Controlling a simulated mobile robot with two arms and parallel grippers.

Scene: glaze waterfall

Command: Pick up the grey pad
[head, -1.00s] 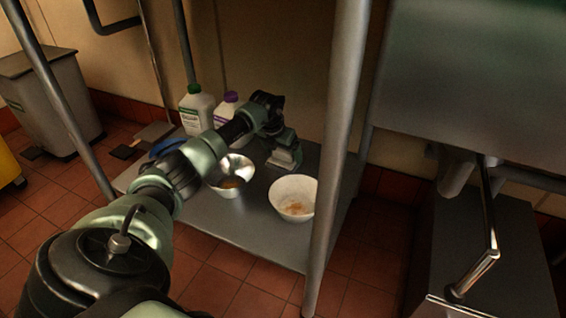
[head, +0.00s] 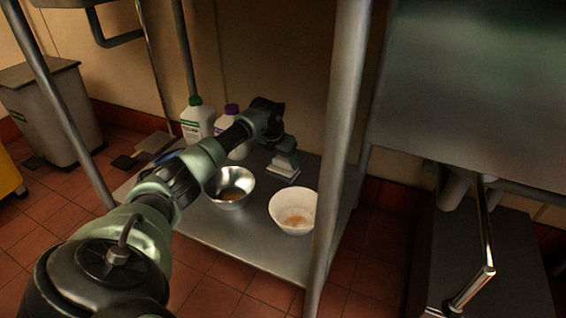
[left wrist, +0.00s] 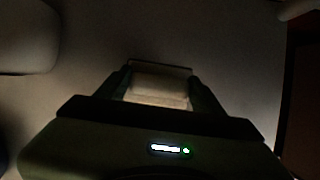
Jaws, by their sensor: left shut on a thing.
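My left arm reaches over the low grey metal shelf (head: 245,240). Its gripper (head: 285,168) points down behind the two bowls. The gripper is shut on a pale grey pad (head: 283,175). In the left wrist view the pad (left wrist: 158,88) sits between the two fingers (left wrist: 160,95), with the dim shelf surface beyond it. I cannot tell whether the pad still touches the shelf. My right gripper is not in view.
A metal bowl (head: 230,197) and a white bowl (head: 292,222), both with something brownish inside, stand in front of the gripper. A green-capped bottle (head: 195,122) and a purple-capped bottle (head: 231,114) stand behind the arm. A metal post (head: 338,150) rises at right.

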